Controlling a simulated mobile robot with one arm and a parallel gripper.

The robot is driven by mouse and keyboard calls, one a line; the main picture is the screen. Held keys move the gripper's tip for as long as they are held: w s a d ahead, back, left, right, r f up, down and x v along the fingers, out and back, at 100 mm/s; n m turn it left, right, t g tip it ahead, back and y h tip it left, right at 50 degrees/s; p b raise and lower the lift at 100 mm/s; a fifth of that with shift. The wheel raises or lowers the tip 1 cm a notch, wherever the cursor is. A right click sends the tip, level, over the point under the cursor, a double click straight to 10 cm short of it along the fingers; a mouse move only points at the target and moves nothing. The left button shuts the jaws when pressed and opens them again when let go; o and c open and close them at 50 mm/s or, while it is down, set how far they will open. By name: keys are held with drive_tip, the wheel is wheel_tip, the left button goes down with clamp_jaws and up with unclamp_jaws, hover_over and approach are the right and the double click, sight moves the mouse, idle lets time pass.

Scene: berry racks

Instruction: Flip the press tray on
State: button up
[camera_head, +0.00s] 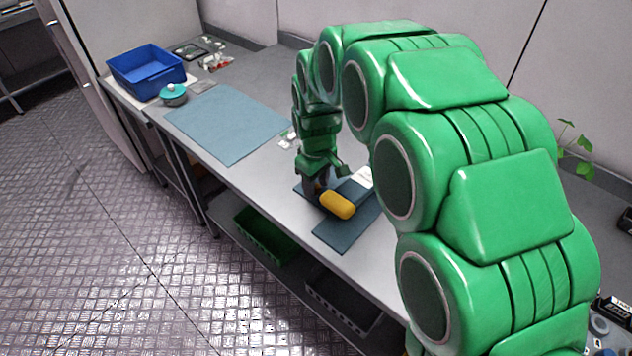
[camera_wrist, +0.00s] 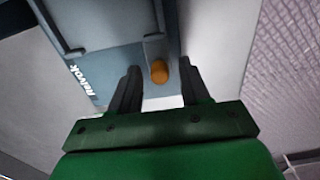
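The press tray appears to be the blue-grey device with white "Relvok" lettering (camera_wrist: 105,22) in the wrist view. An orange-yellow knob or lever end (camera_wrist: 159,71) sticks out at its edge. My gripper (camera_wrist: 160,64) is open, with one dark finger on each side of the knob and visible gaps between. In the head view, my gripper (camera_head: 318,182) is low over the bench, beside a rounded yellow piece (camera_head: 338,205) above a blue-grey base (camera_head: 343,230). My green arm hides part of the device there. I cannot tell the switch's position.
A blue-grey mat (camera_head: 228,122) lies flat on the bench. A blue bin (camera_head: 147,72) and a teal-lidded pot (camera_head: 173,95) stand at the far left end. A green crate (camera_head: 265,238) and a dark crate (camera_head: 343,300) sit on the lower shelf. The wall is behind the bench.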

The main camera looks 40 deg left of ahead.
drive_tip(key=shift+r, duration=3.9)
drive_tip(key=shift+f, duration=0.2)
drive_tip(key=shift+f, duration=3.8)
drive_tip(key=shift+c, duration=0.4)
clamp_jaws()
